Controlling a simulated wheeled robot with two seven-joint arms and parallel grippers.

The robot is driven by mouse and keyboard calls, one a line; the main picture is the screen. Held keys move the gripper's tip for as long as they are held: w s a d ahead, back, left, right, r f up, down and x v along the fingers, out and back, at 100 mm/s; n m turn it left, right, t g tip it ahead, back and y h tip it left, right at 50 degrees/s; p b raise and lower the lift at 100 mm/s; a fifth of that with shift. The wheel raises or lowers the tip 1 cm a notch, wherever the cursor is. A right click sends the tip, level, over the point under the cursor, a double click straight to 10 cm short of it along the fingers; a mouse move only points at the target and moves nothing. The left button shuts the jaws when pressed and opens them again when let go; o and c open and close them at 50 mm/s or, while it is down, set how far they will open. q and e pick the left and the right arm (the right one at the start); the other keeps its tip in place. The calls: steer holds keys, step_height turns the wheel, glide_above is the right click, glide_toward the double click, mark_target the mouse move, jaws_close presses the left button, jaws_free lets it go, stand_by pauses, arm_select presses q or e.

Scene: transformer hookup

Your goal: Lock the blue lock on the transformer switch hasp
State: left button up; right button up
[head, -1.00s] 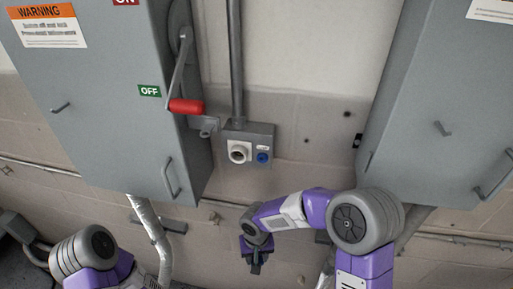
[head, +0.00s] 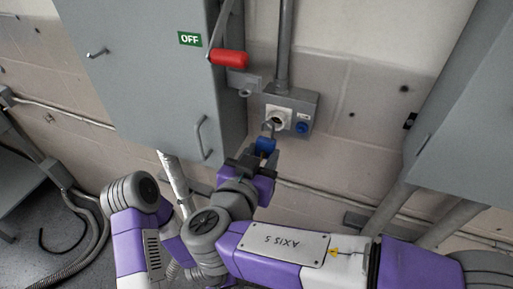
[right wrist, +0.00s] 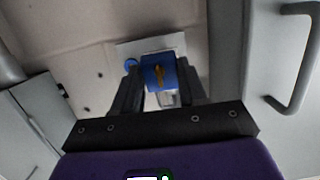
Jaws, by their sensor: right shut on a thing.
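The blue lock (head: 265,146) is upright in my right gripper (head: 257,158), its grey shackle pointing up. In the right wrist view the blue lock (right wrist: 151,76) sits between the two dark fingers of my right gripper (right wrist: 160,90), with a brass-coloured piece on its face. The switch hasp (head: 241,80) is a grey tab with a hole on the cabinet's right side, under the red handle (head: 229,58). The lock is below and slightly right of the hasp in the head view, apart from it. My left gripper is not in view.
A grey socket box (head: 291,108) with a white round socket and a blue one is just right of the hasp, behind the lock. The grey cabinet (head: 150,80) bears a green OFF label (head: 190,39). Another cabinet (head: 465,130) stands at the right.

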steer(key=s+r+t+h, duration=0.1)
steer(key=s+r+t, duration=0.1)
steer(key=s+r, duration=0.3)
step_height(320, 180, up, 4)
steer(key=shift+s+a+f, duration=0.1)
steer(key=shift+s+a, duration=0.15)
steer(key=shift+b, duration=0.4)
steer(key=w+a+b, duration=0.1)
steer(key=w+b, duration=0.2)
steer(key=w, duration=0.3)
steer(key=shift+w+a, duration=0.15)
steer(key=shift+w, duration=0.15)
stand_by(0.5)
steer(key=shift+f+b, duration=0.1)
steer(key=shift+b, duration=0.25)
stand_by(0.3)
steer(key=shift+b, duration=0.35)
